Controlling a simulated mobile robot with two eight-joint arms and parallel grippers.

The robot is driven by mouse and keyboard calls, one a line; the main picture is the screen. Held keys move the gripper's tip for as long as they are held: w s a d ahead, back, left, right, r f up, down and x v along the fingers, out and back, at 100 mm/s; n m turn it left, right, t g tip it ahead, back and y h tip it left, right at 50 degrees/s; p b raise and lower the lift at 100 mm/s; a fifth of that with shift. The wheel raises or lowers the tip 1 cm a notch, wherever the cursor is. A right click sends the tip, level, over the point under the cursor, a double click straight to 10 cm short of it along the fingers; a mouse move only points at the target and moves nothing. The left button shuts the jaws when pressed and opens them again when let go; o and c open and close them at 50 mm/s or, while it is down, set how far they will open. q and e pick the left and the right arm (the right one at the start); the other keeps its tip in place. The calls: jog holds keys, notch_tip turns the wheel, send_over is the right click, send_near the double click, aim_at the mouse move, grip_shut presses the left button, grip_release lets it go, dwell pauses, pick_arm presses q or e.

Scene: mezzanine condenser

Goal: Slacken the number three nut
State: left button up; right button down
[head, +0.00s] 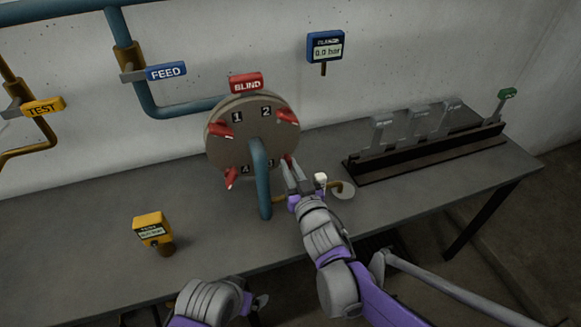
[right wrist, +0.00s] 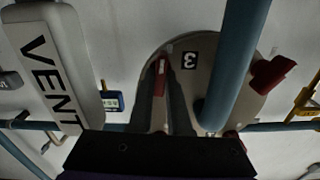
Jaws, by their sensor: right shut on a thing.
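The round flange (head: 222,150) carries red-handled nuts beside number plates. The number three nut (head: 290,162) is at the lower right, partly hidden by my right gripper (head: 296,178). In the right wrist view, the number 3 plate (right wrist: 190,60) shows upside down, and the red handle of the nut (right wrist: 160,77) lies between the fingers of my right gripper (right wrist: 162,85), which is shut on it. My left gripper (head: 256,302) is low at the front of the table, small and partly hidden behind its arm; its jaws are unclear.
A blue pipe (head: 262,180) runs down from the flange centre, close left of my right gripper. The white VENT handle (head: 320,180) is just right of it, large in the wrist view (right wrist: 50,65). A yellow gauge (head: 152,228) stands front left; a black rack (head: 430,152) lies right.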

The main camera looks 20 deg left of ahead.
jog(key=shift+s+a+f+n+p, duration=0.1)
jog(key=shift+n+p, duration=0.25)
jog(key=shift+n, duration=2.15)
jog(key=shift+a+n+p, duration=0.1)
jog(key=shift+n+p, duration=0.25)
jog(key=shift+n, duration=2.15)
jog(key=c, duration=0.9)
grip_release()
jog(key=shift+o, duration=0.2)
jog(key=v, duration=1.1)
jog(key=shift+b, duration=0.3)
